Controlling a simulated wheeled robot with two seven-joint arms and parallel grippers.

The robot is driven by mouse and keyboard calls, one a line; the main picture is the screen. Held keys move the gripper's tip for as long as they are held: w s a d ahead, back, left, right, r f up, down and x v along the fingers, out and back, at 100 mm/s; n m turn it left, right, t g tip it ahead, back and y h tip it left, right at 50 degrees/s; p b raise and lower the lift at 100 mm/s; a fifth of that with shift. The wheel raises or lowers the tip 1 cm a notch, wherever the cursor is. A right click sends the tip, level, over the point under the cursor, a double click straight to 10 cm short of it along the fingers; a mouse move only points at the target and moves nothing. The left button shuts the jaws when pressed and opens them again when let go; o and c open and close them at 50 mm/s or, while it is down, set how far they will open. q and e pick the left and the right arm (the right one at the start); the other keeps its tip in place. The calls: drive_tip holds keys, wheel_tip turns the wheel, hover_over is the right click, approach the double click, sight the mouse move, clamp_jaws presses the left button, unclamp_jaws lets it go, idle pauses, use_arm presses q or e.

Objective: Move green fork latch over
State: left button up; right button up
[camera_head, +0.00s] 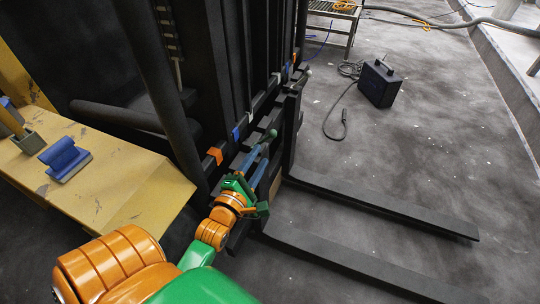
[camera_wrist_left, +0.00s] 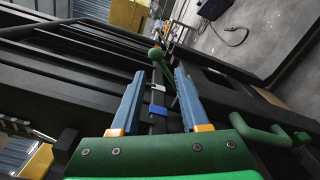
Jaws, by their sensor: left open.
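The green fork latch (camera_wrist_left: 156,55), a short lever with a round knob, stands on the dark fork carriage. In the head view its knob (camera_head: 272,134) shows just past the fingertips of my left gripper (camera_head: 258,156). In the left wrist view the latch lies between and slightly beyond the two blue-grey fingertips of the left gripper (camera_wrist_left: 160,75). The fingers are spread, with a gap around the latch; I cannot tell whether either touches it. The latch's foot is partly hidden by the fingers in the head view. My right gripper is not in view.
Two dark forks (camera_head: 385,206) reach right along the floor. The black mast (camera_head: 225,70) stands close to the arm. Blue and orange clips (camera_head: 215,155) sit on the carriage. A yellow ledge (camera_head: 130,170) is at left. A black box (camera_head: 380,83) with a cable lies on open floor.

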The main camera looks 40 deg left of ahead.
use_arm(q)
drive_tip(key=b+x, duration=0.3)
drive_tip(key=x, duration=0.4)
drive_tip(key=shift+w+r+b, duration=0.25)
drive_tip(key=shift+w+b, duration=0.05)
drive_tip(key=shift+w, duration=0.05)
drive_tip(key=shift+w+a+r, duration=0.1)
drive_tip(key=shift+w, duration=0.1)
drive_tip(key=shift+c, duration=0.9)
clamp_jaws()
drive_tip(key=shift+w+d+f+b, duration=0.2)
drive_tip(key=shift+d+f+b, duration=0.4)
drive_tip(key=shift+d+f, duration=0.45)
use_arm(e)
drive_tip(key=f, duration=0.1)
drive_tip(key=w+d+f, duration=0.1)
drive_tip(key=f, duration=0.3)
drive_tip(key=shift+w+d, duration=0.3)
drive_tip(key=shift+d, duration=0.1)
use_arm(q)
drive_tip(key=shift+f, duration=0.1)
